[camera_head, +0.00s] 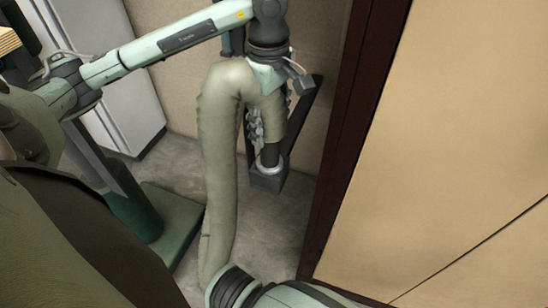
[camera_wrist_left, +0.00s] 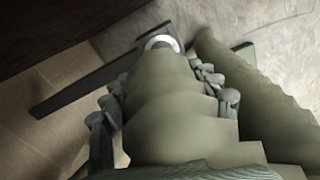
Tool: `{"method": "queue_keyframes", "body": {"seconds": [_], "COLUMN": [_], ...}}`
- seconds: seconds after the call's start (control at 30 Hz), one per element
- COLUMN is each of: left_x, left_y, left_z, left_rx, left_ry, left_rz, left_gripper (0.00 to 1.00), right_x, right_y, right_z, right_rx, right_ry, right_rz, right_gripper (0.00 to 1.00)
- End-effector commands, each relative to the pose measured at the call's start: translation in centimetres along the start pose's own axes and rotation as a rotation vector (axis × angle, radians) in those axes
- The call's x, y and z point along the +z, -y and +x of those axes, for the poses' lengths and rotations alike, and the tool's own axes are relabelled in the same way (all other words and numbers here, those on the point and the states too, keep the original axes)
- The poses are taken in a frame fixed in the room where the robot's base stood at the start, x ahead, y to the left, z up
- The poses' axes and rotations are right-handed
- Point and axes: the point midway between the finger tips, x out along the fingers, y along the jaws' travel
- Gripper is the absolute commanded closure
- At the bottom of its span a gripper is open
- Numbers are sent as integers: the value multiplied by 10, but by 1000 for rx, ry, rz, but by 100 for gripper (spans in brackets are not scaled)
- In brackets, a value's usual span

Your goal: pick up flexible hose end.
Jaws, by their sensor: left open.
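The flexible hose (camera_head: 218,160) is a ribbed, olive-beige tube. In the head view it rises from the bottom, bends over at the top and comes down under my left wrist. My left gripper (camera_head: 268,122) points down there, open, with its jointed fingers beside this hose section. In the left wrist view the hose (camera_wrist_left: 175,105) runs between the two fingers of the gripper (camera_wrist_left: 160,98), toward a pale ring (camera_wrist_left: 161,42) at the hose end. Whether the fingers touch the hose cannot be told. My right gripper is not in view.
A dark bracket (camera_head: 302,115) stands against the tan wall behind the hose end. A dark-framed tan panel (camera_head: 450,150) closes off the right. A white cabinet (camera_head: 125,95) and a green base (camera_head: 172,222) are at left. Some grey floor (camera_head: 262,230) is bare.

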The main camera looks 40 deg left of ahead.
Motion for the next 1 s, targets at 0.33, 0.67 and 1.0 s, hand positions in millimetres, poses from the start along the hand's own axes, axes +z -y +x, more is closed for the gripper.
{"method": "queue_keyframes", "body": {"seconds": [0.33, 0.67, 1.0], "left_x": [-1, 1, 0], "left_y": [2, 5, 4], "left_z": [29, 74, 80], "left_rx": [-6, -6, -2], "left_ry": [-5, -2, -3], "left_rz": [8, 7, 7], "left_gripper": [39, 39, 42], "right_x": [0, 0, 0], "right_y": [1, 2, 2], "right_z": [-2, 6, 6], "right_rx": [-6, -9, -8], "right_ry": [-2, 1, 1], "right_rz": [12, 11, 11], "right_gripper": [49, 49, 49]}}
